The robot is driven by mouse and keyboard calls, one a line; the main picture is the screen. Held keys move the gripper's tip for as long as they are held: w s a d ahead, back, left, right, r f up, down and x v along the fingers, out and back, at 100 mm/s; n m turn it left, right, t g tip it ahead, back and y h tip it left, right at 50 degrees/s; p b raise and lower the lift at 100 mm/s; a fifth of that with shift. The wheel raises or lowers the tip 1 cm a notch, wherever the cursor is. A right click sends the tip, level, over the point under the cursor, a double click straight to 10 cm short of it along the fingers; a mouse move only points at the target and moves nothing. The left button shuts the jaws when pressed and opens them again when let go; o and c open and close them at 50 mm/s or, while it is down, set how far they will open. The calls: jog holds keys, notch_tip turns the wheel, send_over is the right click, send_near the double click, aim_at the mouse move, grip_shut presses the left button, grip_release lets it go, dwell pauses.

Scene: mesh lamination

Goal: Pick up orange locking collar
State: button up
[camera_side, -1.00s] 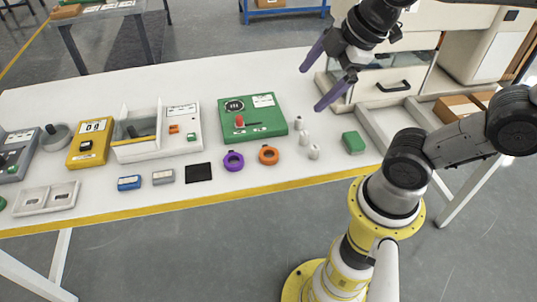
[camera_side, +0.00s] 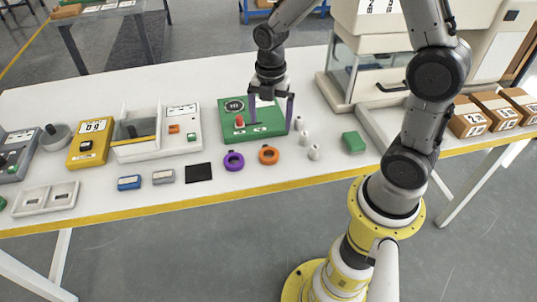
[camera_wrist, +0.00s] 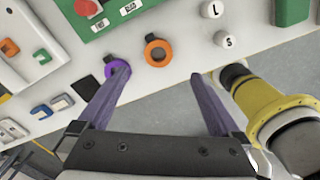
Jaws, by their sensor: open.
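The orange locking collar (camera_side: 269,155) is a ring with a small dark tab, lying flat on the white table just in front of the green panel. It also shows in the wrist view (camera_wrist: 148,51), beyond the fingertips and between their lines. My gripper (camera_side: 270,124) hangs above the green panel in the side view, its purple fingers spread and pointing down, with nothing between them. In the wrist view my gripper (camera_wrist: 155,78) is also open, and its left finger overlaps part of the purple collar (camera_wrist: 110,85). The purple collar (camera_side: 233,161) lies left of the orange one.
The green panel (camera_side: 226,110) with a red knob is behind the collars. Small white weights (camera_side: 314,152) and a green block (camera_side: 353,142) stand to the right. A black square (camera_side: 198,173) lies left. The table's yellow front edge (camera_side: 250,191) is close in front.

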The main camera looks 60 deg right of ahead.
aim_at(269, 157)
notch_tip(269, 157, down, 12)
jog(key=shift+w+r, duration=0.1)
jog(key=shift+r, duration=0.1)
dwell(0.4)
jog(key=c, duration=1.4)
